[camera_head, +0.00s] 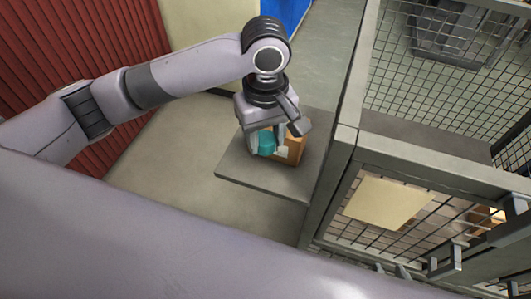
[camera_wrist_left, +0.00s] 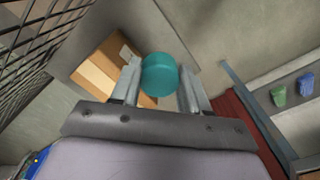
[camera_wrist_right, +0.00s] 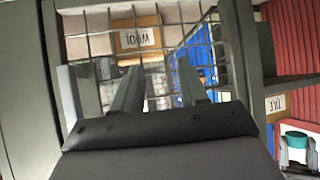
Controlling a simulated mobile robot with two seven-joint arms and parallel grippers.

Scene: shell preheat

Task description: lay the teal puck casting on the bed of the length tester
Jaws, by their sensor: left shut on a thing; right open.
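The teal puck casting (camera_head: 266,143) is between the fingers of my left gripper (camera_head: 268,148), which is shut on it. In the left wrist view the puck (camera_wrist_left: 160,75) shows as a round teal piece between both fingertips. An orange-brown box (camera_head: 295,147) is just beside and behind it, over the grey tabletop (camera_head: 260,182). I cannot tell whether the puck touches anything below. My right gripper (camera_wrist_right: 156,88) is open and empty in front of a wire mesh. I cannot pick out the length tester with certainty in any view.
A wire-mesh fence with a grey post (camera_head: 345,140) stands right of the tabletop. A labelled brown box (camera_wrist_right: 137,38) shows beyond the mesh in the right wrist view. Green and blue bins (camera_wrist_left: 279,96) are at the right of the left wrist view. Open floor lies left of the tabletop.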

